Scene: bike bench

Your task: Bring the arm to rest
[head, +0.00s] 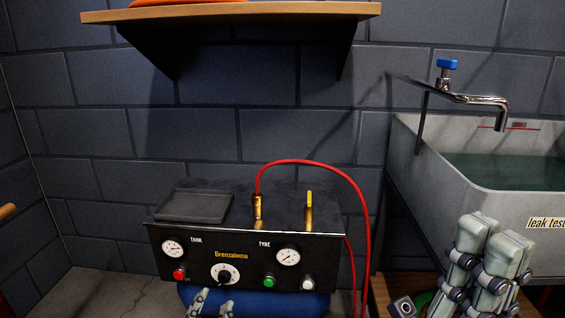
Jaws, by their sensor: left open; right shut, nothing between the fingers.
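My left gripper (212,303) shows only its fingertips at the bottom edge, in front of the compressor's front panel and below its middle knob. It is open, and nothing shows between the fingers. My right gripper (494,240) is at the lower right, in front of the leak test sink. Its fingers point up and are shut with nothing between them. Most of both arms is out of the view.
A black compressor (255,253) with gauges, knobs, a tray (194,206) and a red hose (346,178) stands in the middle. A sink (508,190) with water and a tap (482,99) is at right. A wooden shelf (240,12) juts from the wall above.

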